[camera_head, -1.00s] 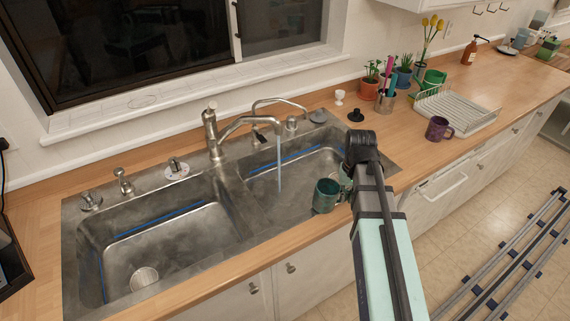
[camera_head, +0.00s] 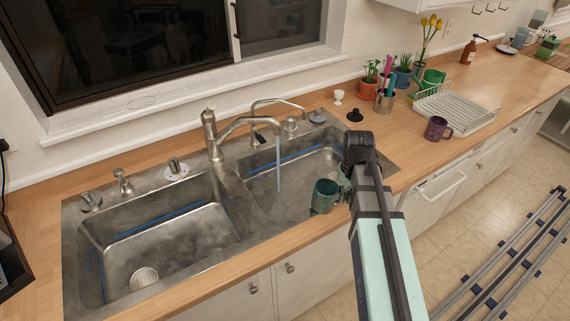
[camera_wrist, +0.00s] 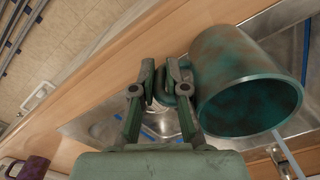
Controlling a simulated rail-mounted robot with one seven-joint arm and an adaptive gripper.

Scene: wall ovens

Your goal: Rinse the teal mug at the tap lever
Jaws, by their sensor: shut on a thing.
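The teal mug (camera_head: 322,198) hangs over the front of the right sink basin, just right of the running water and apart from it in the head view. In the wrist view the mug (camera_wrist: 232,75) shows its dark, mottled side and open rim. My gripper (camera_wrist: 168,85) is shut on the mug's handle. In the head view my gripper is partly hidden by my arm. The tap (camera_head: 210,134) stands behind the sink divider, its lever (camera_head: 208,112) on top. A thin stream of water (camera_head: 278,165) falls from the spout into the right basin.
The left basin (camera_head: 165,245) is empty. A second, thin curved spout (camera_head: 280,101) stands behind the right basin. A purple mug (camera_head: 437,129), a dish rack (camera_head: 455,108) and potted plants stand on the counter to the right. The window sill runs behind the sink.

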